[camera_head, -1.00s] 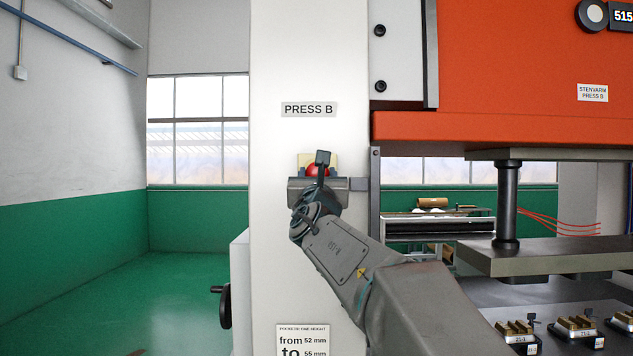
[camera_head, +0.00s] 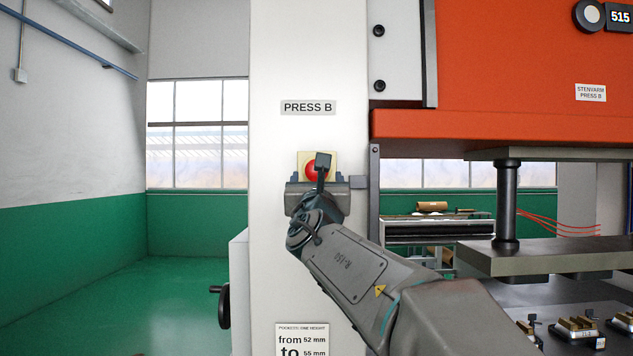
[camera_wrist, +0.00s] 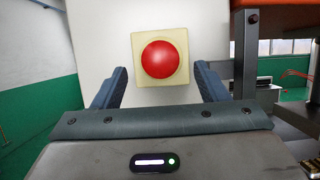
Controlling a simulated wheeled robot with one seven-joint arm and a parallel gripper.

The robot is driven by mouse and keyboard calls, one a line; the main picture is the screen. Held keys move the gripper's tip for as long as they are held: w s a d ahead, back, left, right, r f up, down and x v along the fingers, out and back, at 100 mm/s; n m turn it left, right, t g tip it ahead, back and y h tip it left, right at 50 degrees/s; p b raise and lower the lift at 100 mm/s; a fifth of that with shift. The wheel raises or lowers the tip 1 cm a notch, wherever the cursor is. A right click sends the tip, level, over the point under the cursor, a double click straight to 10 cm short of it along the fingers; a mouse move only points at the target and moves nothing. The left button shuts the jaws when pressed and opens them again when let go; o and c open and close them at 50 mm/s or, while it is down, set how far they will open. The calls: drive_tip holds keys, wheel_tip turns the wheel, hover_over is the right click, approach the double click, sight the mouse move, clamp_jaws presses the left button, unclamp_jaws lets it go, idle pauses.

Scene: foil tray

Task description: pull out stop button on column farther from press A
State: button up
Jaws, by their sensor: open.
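The red stop button (camera_wrist: 164,59) sits on a pale yellow square plate (camera_wrist: 140,76) on the white column (camera_head: 308,60), which carries a "PRESS B" label (camera_head: 308,107). In the head view the button (camera_head: 312,167) is partly hidden by the wrist camera mount. My gripper (camera_wrist: 164,82) is open, its two blue-grey fingers left and right of the button in the wrist view, with nothing between them in contact. The gap in depth to the button cannot be judged exactly. In the head view my gripper (camera_head: 317,183) is just below the button.
The orange press B (camera_head: 520,60) stands right of the column, with a dark plate and post (camera_head: 506,200) below it. A black handwheel (camera_head: 223,306) juts out at lower left. The green floor (camera_head: 170,300) at left is clear.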

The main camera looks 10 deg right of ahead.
drive_tip(key=b+v, duration=0.2)
drive_tip(key=v, duration=0.7)
drive_tip(key=shift+s+f, duration=0.2)
drive_tip(key=shift+s, duration=0.15)
drive_tip(key=s+d+f+m+g+h, duration=0.1)
drive_tip(key=s+d+f+m+g, duration=0.25)
drive_tip(key=f+m, duration=0.45)
drive_tip(key=s+d+f+m+g+h, duration=0.1)
drive_tip(key=s+d+f+m+g, duration=0.2)
drive_tip(key=f+m, duration=0.5)
drive_tip(key=s+d+f+m+g+h, duration=0.1)
drive_tip(key=d+f+m+g, duration=0.35)
drive_tip(key=f, duration=0.65)
drive_tip(key=s+a+f+m+g+y, duration=0.3)
drive_tip(key=s+f+m, duration=0.3)
drive_tip(key=f, duration=0.3)
drive_tip(key=s+a+f+m+g+y, duration=0.4)
drive_tip(key=s+f+m, duration=0.3)
drive_tip(key=s+f, duration=0.2)
drive_tip(key=shift+s+a+f+g+p, duration=0.2)
drive_tip(key=shift+a+f+g+p, duration=0.1)
drive_tip(key=shift+a+f+g, duration=0.4)
drive_tip(key=shift+a+r+m, duration=0.1)
drive_tip(key=shift+m, duration=0.15)
